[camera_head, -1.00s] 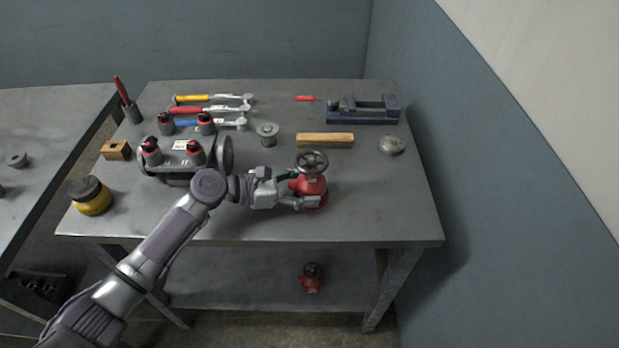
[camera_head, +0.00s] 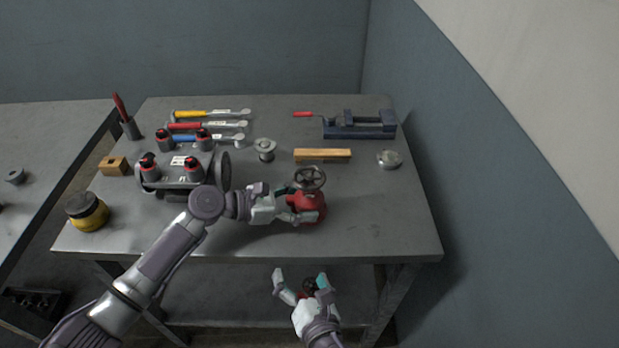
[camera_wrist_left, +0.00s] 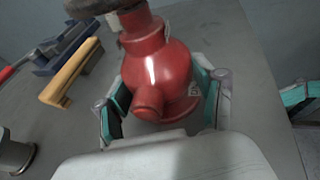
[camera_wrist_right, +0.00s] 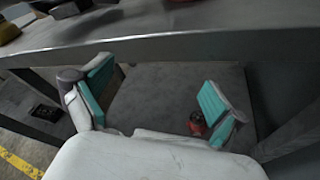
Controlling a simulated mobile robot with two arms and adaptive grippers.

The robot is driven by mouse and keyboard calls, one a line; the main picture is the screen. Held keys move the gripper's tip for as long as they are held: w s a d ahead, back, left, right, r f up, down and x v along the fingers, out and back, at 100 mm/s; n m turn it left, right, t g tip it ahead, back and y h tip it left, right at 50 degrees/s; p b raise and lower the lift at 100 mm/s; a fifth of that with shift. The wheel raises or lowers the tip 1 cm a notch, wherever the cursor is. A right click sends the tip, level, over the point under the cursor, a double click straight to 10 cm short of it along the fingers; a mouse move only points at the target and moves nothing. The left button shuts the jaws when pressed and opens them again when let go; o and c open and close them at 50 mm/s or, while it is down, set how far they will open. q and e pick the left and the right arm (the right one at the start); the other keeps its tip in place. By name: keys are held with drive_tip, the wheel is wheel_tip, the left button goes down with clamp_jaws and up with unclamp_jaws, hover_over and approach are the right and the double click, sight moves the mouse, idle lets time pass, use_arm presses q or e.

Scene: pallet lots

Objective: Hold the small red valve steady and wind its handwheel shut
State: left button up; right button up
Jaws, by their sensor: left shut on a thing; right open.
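The small red valve (camera_head: 306,208) stands upright on the workbench near its front edge, with its dark handwheel (camera_head: 309,179) on top. My left gripper (camera_head: 296,205) is shut on the valve's body. The left wrist view shows the red body (camera_wrist_left: 158,72) between the teal finger pads, with the handwheel (camera_wrist_left: 92,22) partly cut off at the top. My right gripper (camera_head: 300,279) is open and empty in front of the bench's front edge, below the valve. In the right wrist view its fingers (camera_wrist_right: 155,100) are spread wide below the bench top.
A second red valve (camera_wrist_right: 197,123) is on the lower shelf, partly hidden by my right gripper in the head view. On the bench are a wooden block (camera_head: 322,155), a blue vise (camera_head: 358,125), a grey flanged assembly (camera_head: 180,172) and a yellow-based jar (camera_head: 88,212). The front right is clear.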

wheel_tip(320, 180, up, 7)
drive_tip(key=n+t, duration=0.2)
drive_tip(key=n+t+h, duration=0.1)
drive_tip(key=n+t, duration=0.1)
drive_tip(key=n, duration=0.1)
approach(306, 167)
drive_tip(key=w, duration=0.4)
drive_tip(key=w+a, duration=0.1)
drive_tip(key=w, duration=0.2)
drive_tip(key=shift+a+f, duration=0.15)
drive_tip(key=shift+f, duration=0.1)
